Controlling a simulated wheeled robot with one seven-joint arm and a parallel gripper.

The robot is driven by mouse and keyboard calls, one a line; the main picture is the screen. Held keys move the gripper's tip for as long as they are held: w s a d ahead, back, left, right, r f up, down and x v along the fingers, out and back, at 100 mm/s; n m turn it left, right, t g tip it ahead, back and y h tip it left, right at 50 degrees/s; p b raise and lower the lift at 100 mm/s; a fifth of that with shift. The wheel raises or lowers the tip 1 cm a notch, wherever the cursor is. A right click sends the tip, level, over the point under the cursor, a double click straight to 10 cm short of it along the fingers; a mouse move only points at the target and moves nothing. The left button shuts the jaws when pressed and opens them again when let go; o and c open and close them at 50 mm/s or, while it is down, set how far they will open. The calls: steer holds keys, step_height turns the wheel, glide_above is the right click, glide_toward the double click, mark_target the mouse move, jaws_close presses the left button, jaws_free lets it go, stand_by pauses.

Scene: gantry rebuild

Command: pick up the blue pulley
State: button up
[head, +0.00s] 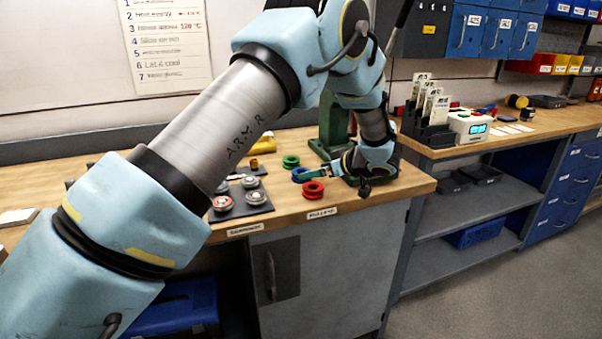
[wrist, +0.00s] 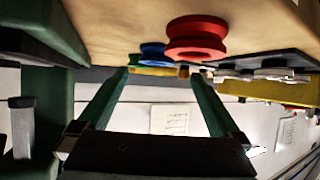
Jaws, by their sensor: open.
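The blue pulley (head: 299,174) lies on the wooden bench top, between a green pulley (head: 290,161) and a red pulley (head: 313,189). My gripper (head: 314,174) is low over the bench, just right of the blue pulley, with its fingers pointing left toward it. In the wrist view, which looks upside down, the open fingers (wrist: 160,73) are spread apart with nothing held. The blue pulley (wrist: 152,50) shows just beyond the fingertips, roughly between them. The red pulley (wrist: 196,39) is nearer and to its right. I cannot tell whether a finger touches the blue pulley.
A dark tray (head: 262,209) with several round metal parts lies left of the pulleys. A yellow part (head: 264,146) sits behind it. A green stand (head: 333,125) rises behind my gripper. The bench's front edge is close to the red pulley.

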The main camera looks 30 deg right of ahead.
steer(key=p+x, duration=0.1)
steer(key=x, duration=0.2)
steer(key=p+x, duration=0.1)
steer(key=x, duration=0.1)
steer(key=shift+w+d+p, duration=0.2)
steer(key=shift+w+p, duration=0.1)
steer(key=shift+w, duration=0.1)
steer(key=shift+w+a+f, duration=0.15)
steer(key=shift+w+f, duration=0.25)
steer(key=shift+w, duration=0.05)
steer(key=c, duration=1.5)
